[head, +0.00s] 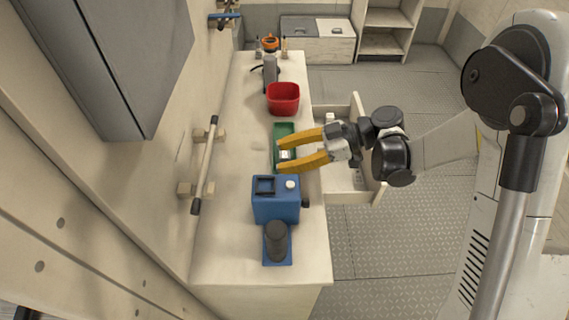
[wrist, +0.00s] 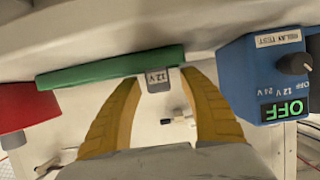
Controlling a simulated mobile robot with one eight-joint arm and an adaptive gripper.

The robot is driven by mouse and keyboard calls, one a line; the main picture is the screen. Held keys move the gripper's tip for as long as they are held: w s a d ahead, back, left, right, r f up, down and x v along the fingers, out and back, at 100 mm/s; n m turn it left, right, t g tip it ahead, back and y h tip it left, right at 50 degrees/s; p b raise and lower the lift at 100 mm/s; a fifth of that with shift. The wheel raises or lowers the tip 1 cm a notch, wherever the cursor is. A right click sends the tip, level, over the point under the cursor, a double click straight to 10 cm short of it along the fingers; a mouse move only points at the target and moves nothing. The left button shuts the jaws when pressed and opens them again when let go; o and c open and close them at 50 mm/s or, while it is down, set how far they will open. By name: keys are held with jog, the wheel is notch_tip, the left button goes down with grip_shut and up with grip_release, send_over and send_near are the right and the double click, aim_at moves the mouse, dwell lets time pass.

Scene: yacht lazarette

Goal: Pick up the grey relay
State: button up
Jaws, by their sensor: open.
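A small grey relay (wrist: 159,81) marked "12 V" shows in the wrist view at the near edge of the green tray (wrist: 100,70). In the head view the relay (head: 287,154) is a small pale block at the tray (head: 284,129) on the bench. My gripper (head: 278,156) is open, with its yellow fingers on either side of the relay. In the wrist view the gripper (wrist: 161,76) has visible gaps between its fingers and the relay.
A blue relay tester (wrist: 262,75) reading "OFF" stands close beside the gripper. A dark cylinder (head: 276,238) is in front of it. A red bin (head: 283,98) stands beyond the tray. An open drawer (head: 352,196) juts out under my arm. A rail (head: 207,160) lines the wall.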

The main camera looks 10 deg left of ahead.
jog(key=shift+a+f, duration=0.1)
jog(key=shift+a, duration=0.1)
jog(key=shift+d, duration=0.1)
grip_shut()
jog(key=shift+r, duration=0.2)
